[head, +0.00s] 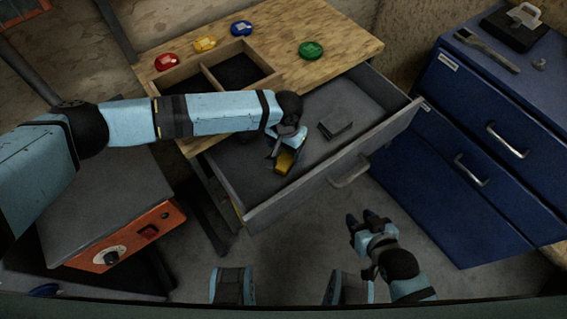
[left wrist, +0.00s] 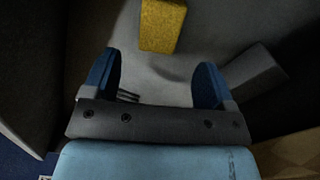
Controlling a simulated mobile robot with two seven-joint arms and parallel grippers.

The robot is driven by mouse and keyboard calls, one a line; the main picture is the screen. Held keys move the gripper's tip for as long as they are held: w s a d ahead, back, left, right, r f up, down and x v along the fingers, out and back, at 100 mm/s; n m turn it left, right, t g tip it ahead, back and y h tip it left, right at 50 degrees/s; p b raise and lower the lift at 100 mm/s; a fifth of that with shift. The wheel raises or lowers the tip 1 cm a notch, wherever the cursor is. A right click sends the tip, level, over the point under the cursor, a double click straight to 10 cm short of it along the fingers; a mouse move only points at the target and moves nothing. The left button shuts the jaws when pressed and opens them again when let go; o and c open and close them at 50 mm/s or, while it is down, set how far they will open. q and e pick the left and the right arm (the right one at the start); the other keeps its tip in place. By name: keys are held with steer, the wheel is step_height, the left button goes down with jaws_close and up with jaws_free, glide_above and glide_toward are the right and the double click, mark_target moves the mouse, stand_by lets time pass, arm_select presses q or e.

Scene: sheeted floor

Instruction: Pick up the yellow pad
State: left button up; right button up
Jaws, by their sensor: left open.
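The yellow pad (head: 285,162) lies in the open drawer (head: 232,178), partly hidden by my left gripper in the head view. In the left wrist view the yellow pad (left wrist: 162,25) shows at the top, ahead of and between the fingers, not between their tips. My left gripper (head: 276,150) reaches down into the drawer, its two blue fingers (left wrist: 155,80) apart and empty. My right gripper (head: 368,217) is outside the drawer, in front of it above the floor. Its fingertips look close together, and I cannot tell its opening.
A grey block (head: 336,122) lies in the drawer right of the pad; it also shows in the left wrist view (left wrist: 252,76). A blue cabinet (head: 470,150) stands right.

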mark_target(285, 159)
arm_select(q)
steer(key=f, duration=0.6)
steer(key=shift+s+a+f, duration=0.1)
steer(key=shift+s+f, duration=0.15)
steer(key=shift+s, duration=0.05)
steer(key=c, duration=1.1)
steer(key=shift+r, duration=0.15)
step_height(285, 159, up, 20)
steer(key=shift+f+p, duration=0.1)
steer(key=shift+p, duration=0.55)
